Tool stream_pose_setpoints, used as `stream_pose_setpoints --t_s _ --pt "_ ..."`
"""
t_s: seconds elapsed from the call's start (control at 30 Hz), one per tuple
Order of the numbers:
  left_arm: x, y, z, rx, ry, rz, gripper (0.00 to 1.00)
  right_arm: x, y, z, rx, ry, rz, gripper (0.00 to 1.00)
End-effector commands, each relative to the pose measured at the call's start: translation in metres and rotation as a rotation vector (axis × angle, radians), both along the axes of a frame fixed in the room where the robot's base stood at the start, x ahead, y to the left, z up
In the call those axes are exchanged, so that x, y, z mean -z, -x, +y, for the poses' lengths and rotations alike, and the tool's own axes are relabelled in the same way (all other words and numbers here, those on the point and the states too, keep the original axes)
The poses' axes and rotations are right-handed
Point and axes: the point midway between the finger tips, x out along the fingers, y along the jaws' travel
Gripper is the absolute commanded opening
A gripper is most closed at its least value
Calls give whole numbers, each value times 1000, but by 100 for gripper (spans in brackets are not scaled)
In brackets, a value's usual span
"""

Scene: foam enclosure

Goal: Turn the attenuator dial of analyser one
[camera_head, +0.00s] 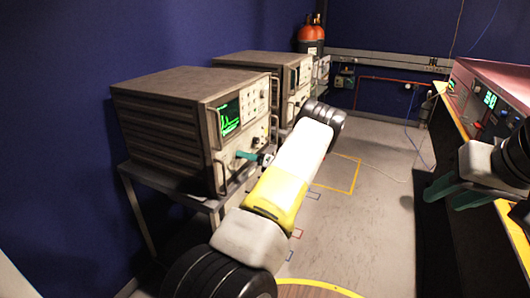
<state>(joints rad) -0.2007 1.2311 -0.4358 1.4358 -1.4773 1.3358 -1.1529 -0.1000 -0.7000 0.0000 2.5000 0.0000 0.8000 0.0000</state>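A grey-brown box analyser (165,118) with a lit green trace screen (230,117) stands on a metal table at the left. I take it for analyser one; no label is readable. Its front panel has buttons and small knobs; the attenuator dial cannot be singled out. My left gripper (246,156) shows as teal fingertips at the lower front panel, close to or touching it. My white and yellow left arm hides most of the gripper, so its opening is unclear. My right gripper (452,195) is at the right, its teal fingers apart and empty, away from the analyser.
A second, similar analyser (267,62) stands behind the first. The metal table (172,190) carries the near one. A bench with a pinkish instrument (492,88) is at the right. The floor (376,195) between is mostly clear, with thin cables.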

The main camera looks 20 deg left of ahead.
Motion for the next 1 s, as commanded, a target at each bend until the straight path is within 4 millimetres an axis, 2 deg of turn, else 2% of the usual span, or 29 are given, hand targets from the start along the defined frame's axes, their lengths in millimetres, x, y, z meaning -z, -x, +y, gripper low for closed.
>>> stream_pose_setpoints --t_s 0.27,0.6,0.7,1.0 --pt "0 0 -5 0 0 0 52 0 0 0 0 0 0 36" --pt "0 4 -59 3 0 0 52 0 0 0 0 0 0 36" --pt "0 5 -70 1 0 0 52 0 0 0 0 0 0 36" --pt "0 6 -78 0 0 0 52 0 0 0 0 0 0 36"
